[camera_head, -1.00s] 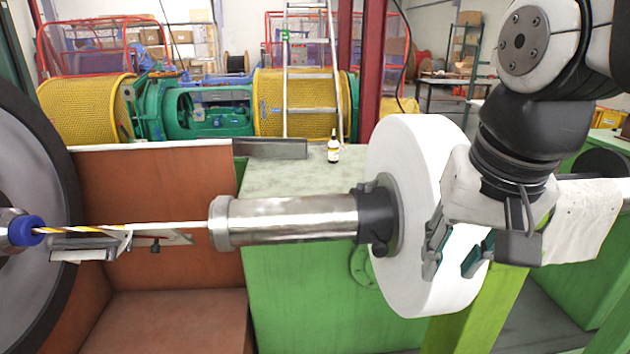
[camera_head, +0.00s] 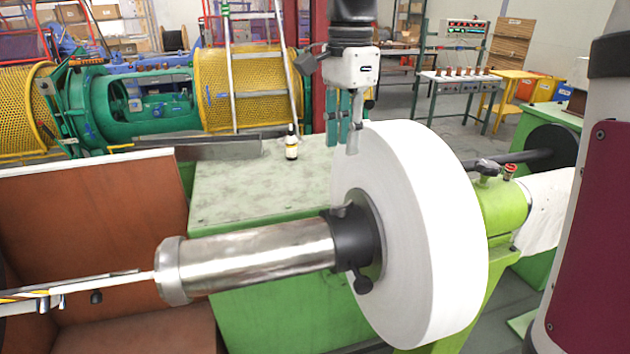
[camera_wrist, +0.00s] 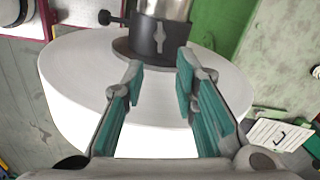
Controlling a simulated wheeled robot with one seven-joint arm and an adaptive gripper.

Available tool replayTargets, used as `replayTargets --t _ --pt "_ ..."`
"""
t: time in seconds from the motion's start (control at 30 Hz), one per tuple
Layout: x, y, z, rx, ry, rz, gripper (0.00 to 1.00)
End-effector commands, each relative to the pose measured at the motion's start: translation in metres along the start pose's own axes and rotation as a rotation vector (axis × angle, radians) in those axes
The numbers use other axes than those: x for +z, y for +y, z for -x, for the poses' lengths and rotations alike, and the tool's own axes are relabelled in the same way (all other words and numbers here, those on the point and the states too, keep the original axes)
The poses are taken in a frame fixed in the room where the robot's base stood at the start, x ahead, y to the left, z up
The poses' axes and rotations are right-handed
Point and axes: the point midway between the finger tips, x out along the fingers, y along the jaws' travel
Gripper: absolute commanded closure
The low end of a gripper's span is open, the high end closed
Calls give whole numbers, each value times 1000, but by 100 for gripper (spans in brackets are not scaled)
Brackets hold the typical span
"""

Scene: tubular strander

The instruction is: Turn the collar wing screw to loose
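The black collar (camera_head: 352,242) sits around the steel shaft (camera_head: 245,258), against the white reel (camera_head: 435,240). In the wrist view the collar (camera_wrist: 143,40) shows a grey wing screw (camera_wrist: 160,38) on its upward side, its wings in line with the shaft. In the head view this wing screw (camera_head: 341,212) is small. A second, black screw (camera_head: 362,284) sticks out low on the collar; it also shows at the left in the wrist view (camera_wrist: 108,18). My gripper (camera_head: 342,148) points down above the reel, apart from the collar. Its teal-padded fingers (camera_wrist: 160,66) are open and empty.
The wide reel rim lies beneath my gripper. A small bottle (camera_head: 291,145) stands on the green cabinet top (camera_head: 245,190). A green bracket with a dark knob (camera_head: 487,168) is right of the reel. Open air surrounds the shaft's upper side.

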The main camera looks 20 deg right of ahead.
Motion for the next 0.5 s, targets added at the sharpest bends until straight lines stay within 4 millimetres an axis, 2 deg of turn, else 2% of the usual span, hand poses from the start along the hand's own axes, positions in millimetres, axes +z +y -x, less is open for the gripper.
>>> replayTargets --t 0.5 --pt "0 2 -96 4 -1 3 73"
